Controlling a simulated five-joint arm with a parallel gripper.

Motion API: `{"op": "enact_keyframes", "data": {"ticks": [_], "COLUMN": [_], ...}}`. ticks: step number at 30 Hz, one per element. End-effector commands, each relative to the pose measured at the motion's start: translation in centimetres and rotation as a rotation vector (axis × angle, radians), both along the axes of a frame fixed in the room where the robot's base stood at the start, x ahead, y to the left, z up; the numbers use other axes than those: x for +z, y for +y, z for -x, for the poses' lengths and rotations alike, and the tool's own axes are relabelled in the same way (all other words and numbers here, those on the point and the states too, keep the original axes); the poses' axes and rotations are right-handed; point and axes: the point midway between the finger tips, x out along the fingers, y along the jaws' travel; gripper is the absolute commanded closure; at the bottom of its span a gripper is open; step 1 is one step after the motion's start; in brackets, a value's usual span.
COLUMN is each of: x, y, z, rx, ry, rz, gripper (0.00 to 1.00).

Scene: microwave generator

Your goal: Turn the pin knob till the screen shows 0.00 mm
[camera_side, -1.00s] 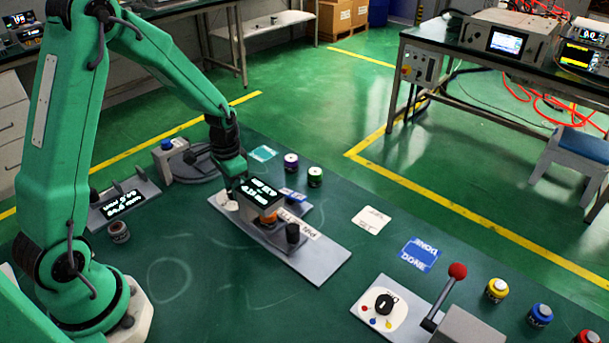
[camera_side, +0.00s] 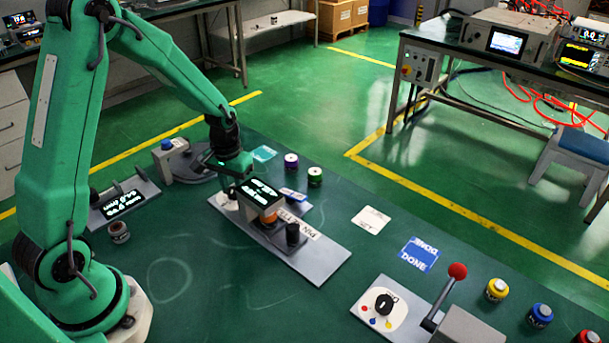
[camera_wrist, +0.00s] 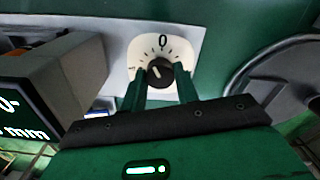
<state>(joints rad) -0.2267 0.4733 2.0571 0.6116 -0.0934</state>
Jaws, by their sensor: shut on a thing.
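The pin knob (camera_wrist: 160,72) is black with a white pointer mark, on a white dial plate (camera_wrist: 180,48) with tick marks and a 0. In the wrist view my gripper (camera_wrist: 160,82) has a finger on each side of the knob and is shut on it. The pointer leans left of the 0. In the side view my gripper (camera_side: 230,184) is over the dial, and the knob is hidden. The pin screen (camera_side: 262,191) is lit, but its number is too small to read. It also shows cut off in the wrist view (camera_wrist: 22,118), with "mm" visible.
The screen housing stands close beside my gripper on the grey pin plate (camera_side: 318,262). A second lit display (camera_side: 124,204) is to the left. A red-knobbed lever (camera_side: 457,271) and a selector dial (camera_side: 384,303) are at the right. Blue and white cards lie between.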

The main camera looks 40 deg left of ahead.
Motion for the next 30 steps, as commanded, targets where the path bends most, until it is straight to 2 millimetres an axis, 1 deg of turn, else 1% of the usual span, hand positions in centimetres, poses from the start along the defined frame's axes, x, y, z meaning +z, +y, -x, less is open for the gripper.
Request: {"op": "enact_keyframes", "data": {"ticks": [3, 9, 20, 21, 23, 24, 30], "x": [0.11, 0.12, 0.14, 0.14, 0.13, 0.12, 0.06], "y": [0.00, 0.00, 0.01, 0.01, 0.01, 0.01, 0.00], "z": [-0.05, -0.06, -0.07, -0.07, -0.07, -0.07, -0.03], "rx": [0.056, 0.107, 0.114, 0.113, 0.113, 0.113, 0.113], "ry": [-0.001, -0.002, -0.002, -0.002, -0.002, -0.002, -0.001], "rz": [0.000, -0.001, -0.001, -0.001, -0.001, -0.001, 0.000], "gripper": [0.93, 0.93, 0.93, 0.68, 0.56, 0.48, 0.48]}}
